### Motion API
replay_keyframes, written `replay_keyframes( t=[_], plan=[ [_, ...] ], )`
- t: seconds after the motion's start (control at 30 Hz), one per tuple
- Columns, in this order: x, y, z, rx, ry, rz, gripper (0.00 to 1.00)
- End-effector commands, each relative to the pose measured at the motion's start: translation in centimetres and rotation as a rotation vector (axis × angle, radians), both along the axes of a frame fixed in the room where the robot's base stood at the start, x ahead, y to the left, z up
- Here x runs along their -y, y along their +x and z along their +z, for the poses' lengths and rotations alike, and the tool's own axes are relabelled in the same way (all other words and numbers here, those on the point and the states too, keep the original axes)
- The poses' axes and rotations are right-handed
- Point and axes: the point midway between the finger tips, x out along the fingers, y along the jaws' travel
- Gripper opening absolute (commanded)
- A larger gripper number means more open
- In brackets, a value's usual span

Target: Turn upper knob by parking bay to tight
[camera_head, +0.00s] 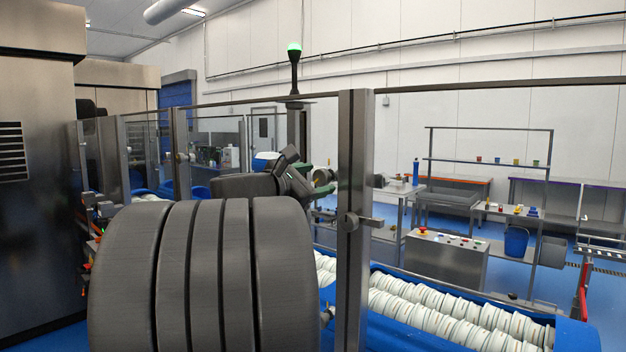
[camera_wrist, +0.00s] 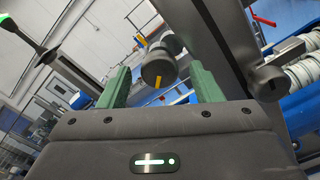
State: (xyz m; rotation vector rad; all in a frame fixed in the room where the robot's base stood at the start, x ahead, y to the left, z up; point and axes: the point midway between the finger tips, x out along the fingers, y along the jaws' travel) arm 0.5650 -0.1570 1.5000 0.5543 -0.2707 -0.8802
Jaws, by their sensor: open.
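A dark grey round knob (camera_wrist: 155,71) with a yellow mark on its face shows in the wrist view. My gripper (camera_wrist: 160,75) is open, with one green finger on each side of the knob and a visible gap at both sides. Whether the fingertips reach past the knob's face I cannot tell. In the head view my gripper (camera_head: 311,177) points right toward the knob (camera_head: 323,175), left of a steel post. My own arm hides much of the area below.
A steel post (camera_head: 354,250) with a latch (camera_head: 362,220) stands close to the right of my gripper. Glass guard panels run behind. A blue conveyor (camera_head: 410,327) with white rollers lies beyond the post. A control box (camera_head: 446,258) stands farther back.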

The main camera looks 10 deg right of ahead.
Motion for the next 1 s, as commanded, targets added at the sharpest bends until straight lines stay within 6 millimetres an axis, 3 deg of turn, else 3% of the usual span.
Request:
replay_keyframes(
  t=[0.03, 0.23, 0.27, 0.67, 1.0],
  plan=[
    [-0.02, -0.01, 0.00, 0.000, 0.000, 0.000, 0.55],
    [-0.02, -0.02, 0.00, 0.000, 0.000, 0.000, 0.16],
    [-0.02, -0.02, 0.00, 0.000, 0.000, 0.000, 0.14],
    [-0.06, -0.02, -0.40, 0.063, 0.048, 0.001, 0.14],
    [-0.07, -0.03, -0.72, 0.275, 0.214, 0.001, 0.14]
  ],
)
